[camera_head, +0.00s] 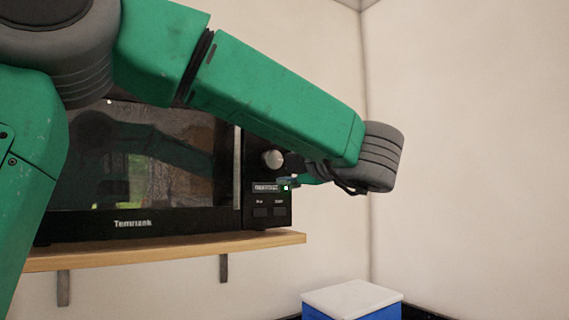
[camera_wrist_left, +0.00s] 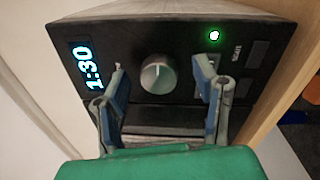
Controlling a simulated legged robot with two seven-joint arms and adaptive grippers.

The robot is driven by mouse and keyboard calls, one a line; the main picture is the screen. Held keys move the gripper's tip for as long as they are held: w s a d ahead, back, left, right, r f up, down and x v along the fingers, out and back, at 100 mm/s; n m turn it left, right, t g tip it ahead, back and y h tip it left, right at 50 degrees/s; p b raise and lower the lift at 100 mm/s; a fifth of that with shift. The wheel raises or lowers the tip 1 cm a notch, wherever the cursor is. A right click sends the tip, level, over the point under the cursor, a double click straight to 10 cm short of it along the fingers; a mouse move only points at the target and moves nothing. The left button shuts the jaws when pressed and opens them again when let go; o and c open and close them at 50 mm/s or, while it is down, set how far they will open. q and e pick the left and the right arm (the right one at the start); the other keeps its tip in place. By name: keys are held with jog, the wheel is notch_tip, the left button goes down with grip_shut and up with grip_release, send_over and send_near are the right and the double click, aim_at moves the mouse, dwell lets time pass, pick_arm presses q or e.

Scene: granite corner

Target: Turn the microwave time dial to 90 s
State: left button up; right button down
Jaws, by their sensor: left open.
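The black microwave (camera_head: 130,221) stands on a wooden shelf, its door shut. Its round silver dial (camera_head: 272,159) is on the right-hand panel, and the dial (camera_wrist_left: 158,74) also shows in the left wrist view with a pointer line on its face. The display (camera_wrist_left: 88,67) reads 1:30, and a green light (camera_wrist_left: 214,35) is lit. My left gripper (camera_wrist_left: 160,82) is open, with one finger on each side of the dial and visible gaps to it; contact is not seen. In the head view my left arm covers part of the panel, and the fingers are mostly hidden. My right gripper is not in view.
The wooden shelf (camera_head: 170,250) is fixed to the wall by brackets. Two buttons (camera_head: 270,211) sit low on the panel. A blue box with a white lid (camera_head: 352,297) stands below on the right. The space right of the shelf is clear up to the wall corner.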

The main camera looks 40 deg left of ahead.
pick_arm(q)
jog(key=shift+s+d, duration=0.3)
jog(key=shift+d, duration=0.15)
jog(key=v, duration=1)
jog(key=shift+d+f, duration=0.2)
jog(key=shift+f, duration=0.1)
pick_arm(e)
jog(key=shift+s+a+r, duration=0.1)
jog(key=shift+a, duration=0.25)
pick_arm(q)
jog(key=shift+w, duration=0.15)
